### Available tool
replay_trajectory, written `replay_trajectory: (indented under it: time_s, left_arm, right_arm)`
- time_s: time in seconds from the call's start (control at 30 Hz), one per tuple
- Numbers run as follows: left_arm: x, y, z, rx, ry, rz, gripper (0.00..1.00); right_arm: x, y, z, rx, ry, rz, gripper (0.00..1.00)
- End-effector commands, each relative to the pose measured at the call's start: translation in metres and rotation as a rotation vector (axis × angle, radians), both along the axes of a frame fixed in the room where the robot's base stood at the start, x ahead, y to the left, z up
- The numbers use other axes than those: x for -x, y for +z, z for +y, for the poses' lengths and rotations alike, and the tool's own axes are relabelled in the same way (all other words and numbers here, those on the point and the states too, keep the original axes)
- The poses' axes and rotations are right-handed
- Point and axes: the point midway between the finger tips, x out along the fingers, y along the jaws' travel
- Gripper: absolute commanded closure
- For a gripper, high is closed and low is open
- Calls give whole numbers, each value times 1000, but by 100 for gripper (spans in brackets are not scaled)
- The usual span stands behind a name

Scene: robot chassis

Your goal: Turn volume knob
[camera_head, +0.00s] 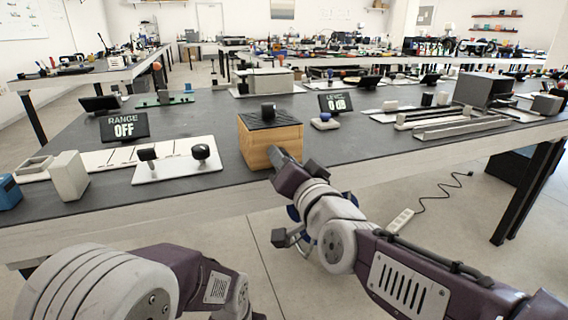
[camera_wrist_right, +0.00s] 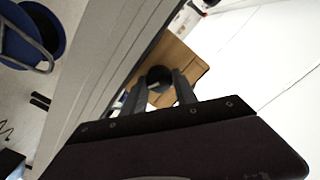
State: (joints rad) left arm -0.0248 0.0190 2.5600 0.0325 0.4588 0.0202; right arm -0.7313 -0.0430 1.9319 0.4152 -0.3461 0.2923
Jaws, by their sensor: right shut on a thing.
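A light wooden box (camera_head: 258,142) stands at the front edge of the dark table, with a black top plate and a black knob (camera_head: 268,111) on top. My right gripper (camera_head: 277,155) reaches the front of this box, below its top. In the right wrist view, its two fingers (camera_wrist_right: 160,88) are shut on a dark round knob (camera_wrist_right: 160,76) in front of the wooden surface. In the head view this gripped knob is hidden by the gripper.
A "RANGE OFF" display (camera_head: 124,126) stands left of the box and a level display (camera_head: 335,103) right of it. A white plate (camera_head: 178,167) carries two black knobs. Metal rails (camera_head: 462,127) lie farther right.

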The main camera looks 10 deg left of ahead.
Motion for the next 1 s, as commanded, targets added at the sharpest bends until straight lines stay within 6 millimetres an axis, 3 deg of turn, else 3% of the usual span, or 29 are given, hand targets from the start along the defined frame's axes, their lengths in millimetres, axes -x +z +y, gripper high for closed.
replay_trajectory:
  time_s: [0.57,0.6,1.0]
  left_arm:
    - [0,-2,0,0,0,0,64]
    - [0,-2,0,0,0,0,64]
    - [0,1,0,0,0,0,64]
  right_arm:
    - [0,-1,0,-20,0,18,100]
    - [0,-1,0,-20,0,18,58]
    - [4,1,-3,-22,1,16,57]
